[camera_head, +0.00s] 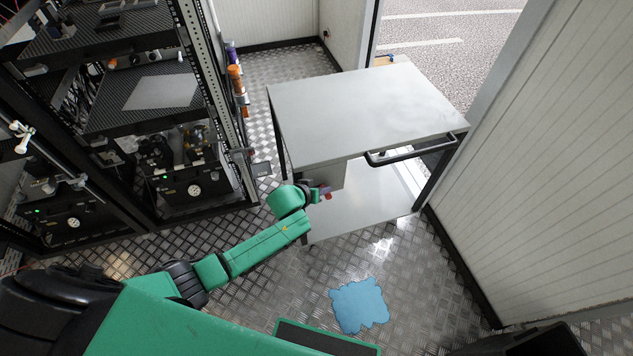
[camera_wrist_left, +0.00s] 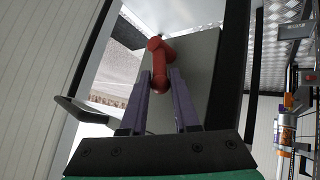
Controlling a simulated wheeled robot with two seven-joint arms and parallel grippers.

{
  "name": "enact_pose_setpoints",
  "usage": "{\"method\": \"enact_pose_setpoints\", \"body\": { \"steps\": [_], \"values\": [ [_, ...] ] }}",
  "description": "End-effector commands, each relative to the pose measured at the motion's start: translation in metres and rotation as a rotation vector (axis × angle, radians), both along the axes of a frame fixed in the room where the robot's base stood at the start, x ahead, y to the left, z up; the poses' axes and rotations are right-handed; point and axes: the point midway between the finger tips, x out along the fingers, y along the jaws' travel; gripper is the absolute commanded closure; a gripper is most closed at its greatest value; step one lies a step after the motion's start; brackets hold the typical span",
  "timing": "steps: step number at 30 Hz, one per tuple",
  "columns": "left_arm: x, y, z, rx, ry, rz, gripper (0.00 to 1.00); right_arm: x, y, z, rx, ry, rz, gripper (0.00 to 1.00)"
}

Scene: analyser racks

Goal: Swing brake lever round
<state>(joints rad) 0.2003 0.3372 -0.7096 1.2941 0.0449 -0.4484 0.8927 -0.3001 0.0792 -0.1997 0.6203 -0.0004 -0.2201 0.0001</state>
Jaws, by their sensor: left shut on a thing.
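The brake lever (camera_wrist_left: 159,62) is red with a rounded, bent end, and stands against a grey panel (camera_wrist_left: 203,70) in the left wrist view. My left gripper (camera_wrist_left: 160,78) has its two purple fingers on either side of the lever, shut on it. In the head view my left gripper (camera_head: 322,191) reaches to the near left side of the grey cart (camera_head: 365,105), below its top. Only a small bit of red shows there; most of the lever is hidden. My right gripper is not in view.
The cart has a black push handle (camera_head: 410,152) and a lower shelf (camera_head: 365,205). Black equipment racks (camera_head: 225,100) stand on the left. A white wall (camera_head: 550,150) is close on the right. A blue mat (camera_head: 359,304) lies on the metal floor. A doorway opens behind the cart.

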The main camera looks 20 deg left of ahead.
Motion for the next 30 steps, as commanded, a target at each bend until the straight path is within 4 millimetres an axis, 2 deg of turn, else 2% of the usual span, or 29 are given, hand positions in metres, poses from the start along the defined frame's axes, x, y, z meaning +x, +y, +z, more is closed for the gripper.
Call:
{"method": "enact_pose_setpoints", "body": {
  "steps": [1, 3, 15, 30],
  "values": [
    [0.002, -0.004, 0.008, 0.032, 0.02, 0.0, 1.0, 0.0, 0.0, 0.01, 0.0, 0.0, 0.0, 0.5],
    [0.004, -0.007, 0.008, 0.083, 0.052, 0.0, 1.0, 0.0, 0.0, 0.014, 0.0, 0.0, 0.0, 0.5],
    [0.012, -0.018, 0.006, 0.287, 0.181, 0.0, 1.0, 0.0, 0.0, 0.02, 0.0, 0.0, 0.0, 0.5],
    [0.014, -0.02, 0.006, 0.334, 0.21, 0.001, 1.0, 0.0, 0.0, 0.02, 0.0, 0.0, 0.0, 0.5]
  ]
}}
